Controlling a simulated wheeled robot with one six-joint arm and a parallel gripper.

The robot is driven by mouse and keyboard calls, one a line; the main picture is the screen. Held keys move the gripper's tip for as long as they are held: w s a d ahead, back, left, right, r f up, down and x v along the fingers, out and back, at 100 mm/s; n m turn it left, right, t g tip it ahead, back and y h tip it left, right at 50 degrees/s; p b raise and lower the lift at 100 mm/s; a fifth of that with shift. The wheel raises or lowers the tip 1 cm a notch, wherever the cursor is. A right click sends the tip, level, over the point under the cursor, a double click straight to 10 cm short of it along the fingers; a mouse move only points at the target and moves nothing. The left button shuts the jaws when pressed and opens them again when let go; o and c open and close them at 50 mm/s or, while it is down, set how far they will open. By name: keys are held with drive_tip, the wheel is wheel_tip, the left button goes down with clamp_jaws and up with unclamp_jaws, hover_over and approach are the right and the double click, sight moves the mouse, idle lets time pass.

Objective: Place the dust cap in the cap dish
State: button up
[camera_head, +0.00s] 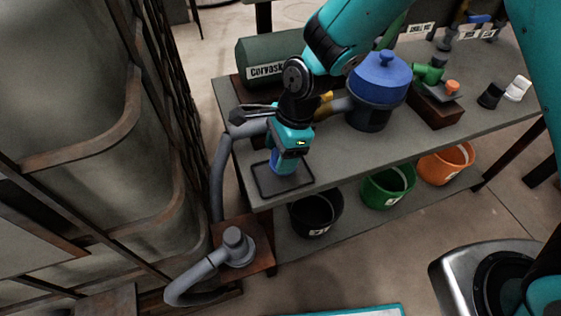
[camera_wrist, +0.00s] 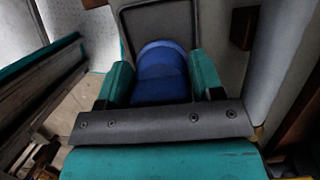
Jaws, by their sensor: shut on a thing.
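The blue dust cap (camera_head: 283,165) is between the fingers of my gripper (camera_head: 288,154), which points down and is shut on it. The cap dish looks like a shallow dark square tray (camera_head: 302,184) on the bench's near left corner. The cap is over the dish; I cannot tell whether it touches the dish floor. In the wrist view the rounded blue cap (camera_wrist: 160,72) sits between the two teal fingers, with the grey dish (camera_wrist: 160,18) beyond it. The cap's lower end is partly hidden there.
A blue-lidded vessel (camera_head: 381,80) and a dark green motor-like cylinder (camera_head: 270,56) stand behind my gripper. A green valve (camera_head: 430,70) is further right. Black (camera_head: 316,214), green (camera_head: 388,186) and orange (camera_head: 446,163) buckets sit under the bench. The bench top right of the dish is clear.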

drive_tip(key=shift+f, duration=1.85)
drive_tip(key=shift+f, duration=0.15)
drive_tip(key=o, duration=0.9)
drive_tip(key=p+v, duration=0.1)
drive_tip(key=v, duration=1.1)
drive_tip(key=shift+d+r, duration=0.1)
drive_tip(key=shift+r, duration=0.15)
